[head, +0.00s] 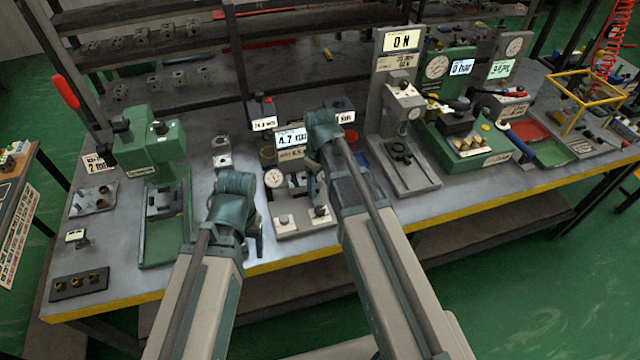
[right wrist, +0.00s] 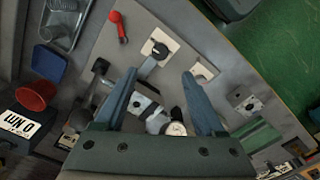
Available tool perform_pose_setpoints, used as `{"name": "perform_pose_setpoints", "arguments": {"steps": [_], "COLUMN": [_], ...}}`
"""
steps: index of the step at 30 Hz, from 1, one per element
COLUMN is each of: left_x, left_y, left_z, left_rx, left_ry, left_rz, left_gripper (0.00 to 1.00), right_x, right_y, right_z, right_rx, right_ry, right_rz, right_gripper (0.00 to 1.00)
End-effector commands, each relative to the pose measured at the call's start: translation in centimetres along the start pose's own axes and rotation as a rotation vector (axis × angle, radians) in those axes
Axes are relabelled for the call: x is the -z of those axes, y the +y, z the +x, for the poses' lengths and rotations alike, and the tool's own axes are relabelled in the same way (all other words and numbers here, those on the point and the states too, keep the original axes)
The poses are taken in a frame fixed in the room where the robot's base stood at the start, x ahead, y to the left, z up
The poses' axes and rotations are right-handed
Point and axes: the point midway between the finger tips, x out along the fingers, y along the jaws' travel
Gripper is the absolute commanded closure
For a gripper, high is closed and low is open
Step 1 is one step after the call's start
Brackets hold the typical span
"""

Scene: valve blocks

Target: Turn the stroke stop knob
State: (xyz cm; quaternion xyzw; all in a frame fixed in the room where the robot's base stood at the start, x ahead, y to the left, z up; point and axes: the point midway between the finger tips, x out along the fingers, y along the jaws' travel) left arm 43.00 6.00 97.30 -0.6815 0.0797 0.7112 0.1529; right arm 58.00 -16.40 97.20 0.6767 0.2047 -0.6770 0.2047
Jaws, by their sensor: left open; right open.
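The grey fixture with the 4.7 mm display (head: 291,138) stands mid-bench and has a round dial gauge (head: 274,178). Its front plate carries two small knobs on pale plates, one at the left (head: 284,221) and one at the right (head: 320,211). The right wrist view shows a black knob (right wrist: 155,49) on a white plate, beyond my fingertips. I cannot tell which knob is the stroke stop. My right gripper (right wrist: 160,80) is open and empty above the fixture. My left gripper (head: 254,230) is open, left of the fixture; its fingers are partly hidden.
A red-handled lever (right wrist: 118,26) lies near the black knob. The yellow bench edge (head: 290,262) is in front.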

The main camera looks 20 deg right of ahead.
Motion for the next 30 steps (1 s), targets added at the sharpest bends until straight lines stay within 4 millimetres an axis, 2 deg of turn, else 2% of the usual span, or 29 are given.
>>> {"name": "perform_pose_setpoints", "arguments": {"steps": [1,6,25,26,28,30], "left_x": [-0.1,-0.2,-0.2,-0.2,-0.2,-0.2], "left_y": [-0.1,-0.3,-0.3,-0.3,-0.3,-0.3], "left_z": [-1.6,-3.2,-3.3,-3.3,-3.2,-3.1], "left_rx": [0.000,0.000,0.000,0.000,0.000,0.000], "left_ry": [0.000,0.000,0.000,0.000,0.000,0.000], "left_rz": [0.000,0.001,0.001,0.001,0.001,0.001], "left_gripper": [0.31,0.31,0.31,0.31,0.31,0.31], "right_x": [0.0,0.0,-0.1,-0.2,-0.8,-1.7], "right_y": [0.0,0.0,-0.2,-0.7,-2.8,-6.0], "right_z": [-1.6,-3.2,-3.4,-3.3,-3.2,-3.1], "right_rx": [0.000,0.000,0.000,-0.001,-0.005,-0.015], "right_ry": [0.000,0.000,-0.001,-0.003,-0.011,-0.025], "right_rz": [0.000,0.000,0.001,0.004,0.022,0.056], "right_gripper": [0.29,0.29,0.29,0.29,0.29,0.29]}}
